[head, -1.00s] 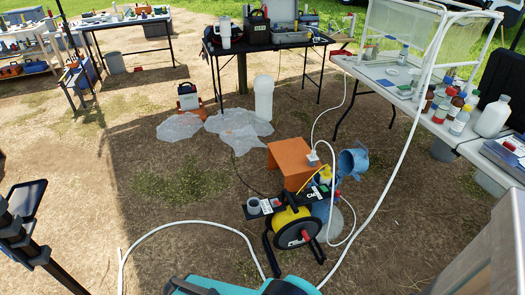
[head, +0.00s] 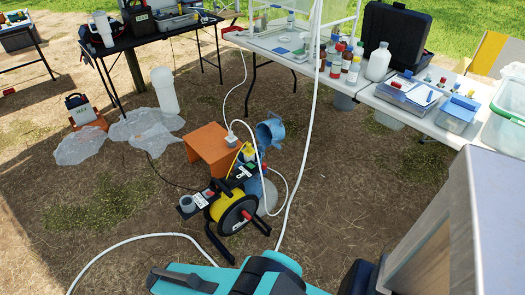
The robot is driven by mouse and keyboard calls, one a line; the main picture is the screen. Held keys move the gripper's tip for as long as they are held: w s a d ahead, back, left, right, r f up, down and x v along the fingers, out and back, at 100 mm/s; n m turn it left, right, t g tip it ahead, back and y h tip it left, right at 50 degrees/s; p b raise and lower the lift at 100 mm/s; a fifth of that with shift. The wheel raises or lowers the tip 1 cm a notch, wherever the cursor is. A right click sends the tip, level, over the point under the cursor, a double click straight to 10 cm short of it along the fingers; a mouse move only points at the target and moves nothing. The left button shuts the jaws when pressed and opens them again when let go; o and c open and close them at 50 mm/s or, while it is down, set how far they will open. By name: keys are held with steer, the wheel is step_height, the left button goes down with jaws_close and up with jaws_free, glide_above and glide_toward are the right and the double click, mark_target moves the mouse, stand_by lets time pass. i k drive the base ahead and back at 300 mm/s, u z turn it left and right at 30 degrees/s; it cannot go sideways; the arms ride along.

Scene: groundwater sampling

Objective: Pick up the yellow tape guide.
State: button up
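A tape reel (head: 232,212) with a yellow drum and black frame stands on the dirt near the middle of the head view. A small yellow piece (head: 248,152) shows just behind the reel, beside the orange stand; it may be the yellow tape guide, but it is too small and partly hidden to be sure. My gripper is not in view.
A white table (head: 395,100) with bottles stands at the right. Open dirt lies left of the reel.

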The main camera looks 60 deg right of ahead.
mark_target(248, 151)
steer(key=u, duration=0.8)
steer(key=k, duration=0.15)
steer(key=z, duration=2.75)
steer(key=k, duration=0.95)
steer(key=u, duration=0.15)
steer(key=i, duration=0.7)
